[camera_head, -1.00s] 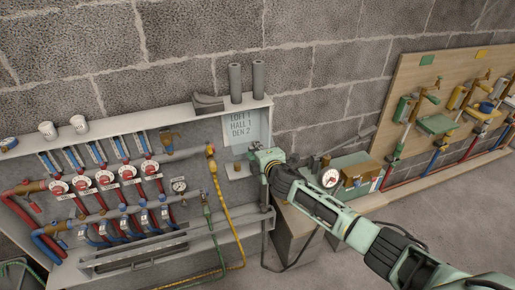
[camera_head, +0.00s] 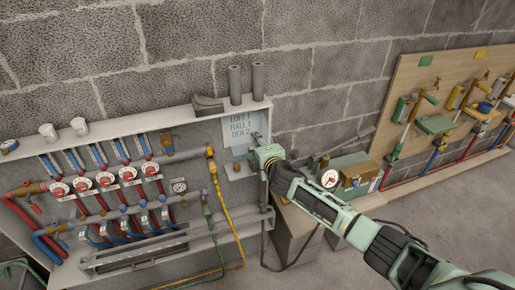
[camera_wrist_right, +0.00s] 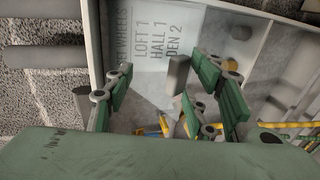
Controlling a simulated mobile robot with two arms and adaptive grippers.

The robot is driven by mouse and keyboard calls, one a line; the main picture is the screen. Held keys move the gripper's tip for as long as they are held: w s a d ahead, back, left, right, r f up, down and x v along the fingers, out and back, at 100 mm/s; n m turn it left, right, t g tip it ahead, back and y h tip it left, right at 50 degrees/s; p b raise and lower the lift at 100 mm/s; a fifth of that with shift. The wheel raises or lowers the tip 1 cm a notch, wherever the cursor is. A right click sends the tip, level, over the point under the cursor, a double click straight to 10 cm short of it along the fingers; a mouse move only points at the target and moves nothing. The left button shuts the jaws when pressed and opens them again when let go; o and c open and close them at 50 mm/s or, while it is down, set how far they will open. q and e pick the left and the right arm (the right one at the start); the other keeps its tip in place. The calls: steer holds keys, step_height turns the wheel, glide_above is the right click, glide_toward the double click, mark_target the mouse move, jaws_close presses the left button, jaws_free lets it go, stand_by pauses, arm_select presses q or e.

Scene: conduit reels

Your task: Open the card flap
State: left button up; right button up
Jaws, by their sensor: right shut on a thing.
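The card flap (camera_head: 237,131) is a pale sheet lettered LOFT 1, HALL 1, DEN 2 at the right end of the grey manifold cabinet (camera_head: 130,119). In the right wrist view the card (camera_wrist_right: 151,72) lies beyond the fingers. My right gripper (camera_head: 257,139) is at the card's lower right. In the right wrist view my right gripper (camera_wrist_right: 165,85) has its green fingers either side of a grey knob-like piece (camera_wrist_right: 178,72), and it is shut on this piece. The exact contact is hard to see. My left gripper is out of view.
Red and blue pipes with red-topped valves (camera_head: 103,180) and a yellow hose (camera_head: 223,205) lie left of the gripper. Two grey tubes (camera_head: 235,84) stand on the cabinet top. A bench with a gauge (camera_head: 329,178) is to the right.

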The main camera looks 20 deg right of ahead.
steer(key=v, duration=1.2)
stand_by(0.5)
steer(key=s+d+f+m+g, duration=0.25)
steer(key=s+f, duration=0.25)
steer(key=f, duration=0.7)
steer(key=s+d+f+m+g+h, duration=0.1)
steer(key=s+f+m+g, duration=0.15)
steer(key=s+f, duration=0.6)
steer(key=s+d+f+m+g, duration=0.2)
steer(key=s+f+m, duration=0.1)
steer(key=f, duration=1.1)
steer(key=s+a+f+m+g, duration=0.1)
steer(key=s+f+m+g, duration=0.1)
steer(key=s+f, duration=0.65)
steer(key=s+a+f+m+g, duration=0.1)
steer(key=s+f+m+g, duration=0.15)
steer(key=s+f, duration=0.65)
steer(key=s+a+f+m+g, duration=0.1)
steer(key=s, duration=1)
steer(key=s+a+f+m+g, duration=0.1)
steer(key=s+a+m, duration=0.1)
steer(key=s, duration=1)
steer(key=shift+f, duration=0.2)
